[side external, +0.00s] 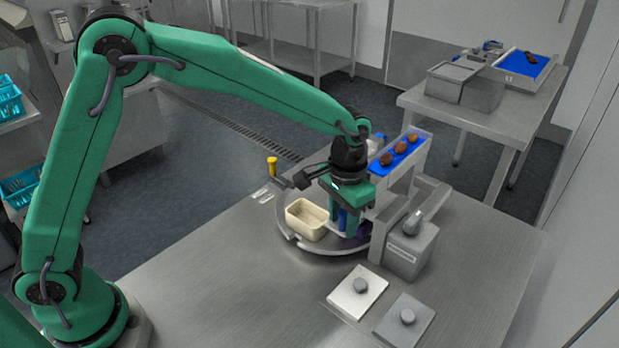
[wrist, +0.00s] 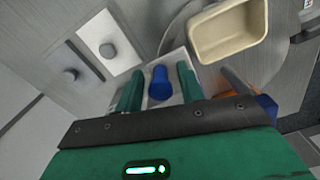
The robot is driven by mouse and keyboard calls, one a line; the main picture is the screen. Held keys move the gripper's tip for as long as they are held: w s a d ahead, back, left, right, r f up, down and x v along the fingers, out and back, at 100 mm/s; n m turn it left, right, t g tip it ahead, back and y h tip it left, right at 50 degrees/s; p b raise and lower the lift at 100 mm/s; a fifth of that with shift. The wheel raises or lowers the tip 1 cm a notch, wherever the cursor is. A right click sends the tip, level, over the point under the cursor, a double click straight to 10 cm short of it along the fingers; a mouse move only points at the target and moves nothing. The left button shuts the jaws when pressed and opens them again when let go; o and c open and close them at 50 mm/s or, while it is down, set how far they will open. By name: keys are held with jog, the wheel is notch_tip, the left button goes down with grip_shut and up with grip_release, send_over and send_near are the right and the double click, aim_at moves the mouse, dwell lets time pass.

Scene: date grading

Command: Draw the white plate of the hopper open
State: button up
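A white plate with a grey round knob (side external: 348,298) lies flat on the steel table, and it also shows at the upper left of the wrist view (wrist: 97,33). I cannot tell whether this is the hopper's plate. My gripper (side external: 345,226) points down over the round turntable, its tips partly hidden in the side view. In the wrist view its two green fingers are apart, with a blue upright cylinder (wrist: 160,84) between them and visible gaps on both sides. The cylinder stands over a pale square surface (wrist: 176,62). No hopper can be made out for certain.
A cream tray (side external: 300,222) sits on the turntable left of my gripper. A raised blue strip (side external: 397,153) carries several dates behind it. A grey box (side external: 402,262) stands at right; a grey plate (side external: 390,327) lies in front. The table's left front is clear.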

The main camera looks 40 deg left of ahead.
grip_shut()
jog(key=s, duration=0.9)
jog(key=shift+r, duration=0.1)
grip_release()
notch_tip(320, 180, up, 8)
dwell(0.9)
